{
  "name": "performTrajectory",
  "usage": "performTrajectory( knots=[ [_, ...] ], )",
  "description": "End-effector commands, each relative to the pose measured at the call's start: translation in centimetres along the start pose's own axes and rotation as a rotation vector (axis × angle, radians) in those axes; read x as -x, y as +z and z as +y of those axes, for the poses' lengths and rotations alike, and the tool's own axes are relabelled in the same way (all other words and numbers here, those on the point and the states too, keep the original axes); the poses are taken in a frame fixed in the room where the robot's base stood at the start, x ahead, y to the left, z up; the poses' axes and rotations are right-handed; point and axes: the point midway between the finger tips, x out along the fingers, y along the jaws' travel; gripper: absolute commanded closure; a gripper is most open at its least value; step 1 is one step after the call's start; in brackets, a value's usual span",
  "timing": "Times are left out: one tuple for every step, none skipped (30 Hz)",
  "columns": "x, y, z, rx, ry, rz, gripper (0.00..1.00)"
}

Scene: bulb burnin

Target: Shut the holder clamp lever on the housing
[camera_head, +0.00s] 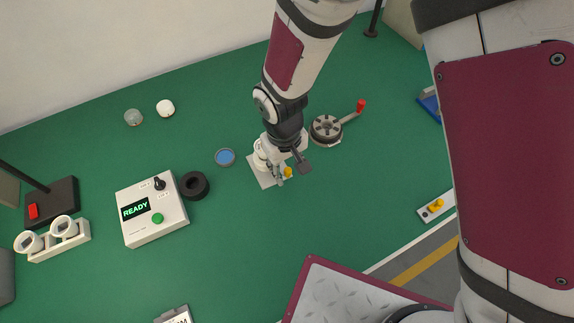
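A round grey slotted holder (326,130) sits on the green table, right of my gripper. Its lever (350,116) sticks out to the upper right and ends in a red knob (361,106). I cannot tell whether this lever is open or shut. No separate housing can be made out in the holder. My gripper (290,172) points down over a pale square plate (267,180), left of the holder and apart from its lever. A small yellow part (288,172) shows by the fingers. The arm hides much of the plate, and whether the fingers grip anything is unclear.
Left of my gripper are a blue disc (225,157), a black ring (195,185) and a control box (152,210) reading READY. Two bulbs (150,112) lie at the back. A plate with yellow parts (436,206) is at the right edge.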

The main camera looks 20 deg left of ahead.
Motion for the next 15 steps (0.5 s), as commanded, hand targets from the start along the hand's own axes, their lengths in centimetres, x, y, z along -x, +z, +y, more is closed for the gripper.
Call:
performTrajectory(
  knots=[
    [0.0, 0.0, 0.0, 0.000, 0.000, 0.000, 0.64],
    [0.1, 0.0, 0.0, 0.000, 0.000, 0.000, 0.64],
    [0.3, 0.0, 0.0, 0.000, 0.000, 0.001, 0.64],
    [0.5, -0.1, 0.0, -0.001, 0.000, 0.002, 0.64],
    [0.8, -0.1, 0.0, -0.001, 0.000, 0.002, 0.64],
    [1.2, -0.1, 0.1, -0.001, 0.000, 0.003, 0.64],
    [1.6, -0.1, 0.1, -0.001, 0.000, 0.004, 0.64],
    [2.1, -0.1, 0.1, -0.001, 0.000, 0.004, 0.64],
    [2.9, -0.1, 0.1, -0.001, 0.000, 0.005, 0.64],
    [3.5, -0.1, 0.1, -0.001, 0.000, 0.005, 0.64],
    [4.1, -0.1, 0.1, -0.001, 0.000, 0.006, 0.64],
    [5.0, -0.2, 0.1, -0.001, 0.000, 0.006, 0.64],
    [5.6, -0.1, 0.0, 0.000, 0.000, 0.006, 0.64],
    [6.2, -0.1, 0.0, 0.001, 0.000, 0.006, 0.64],
    [7.1, -0.1, 0.0, 0.001, 0.000, 0.006, 0.64]
  ],
)
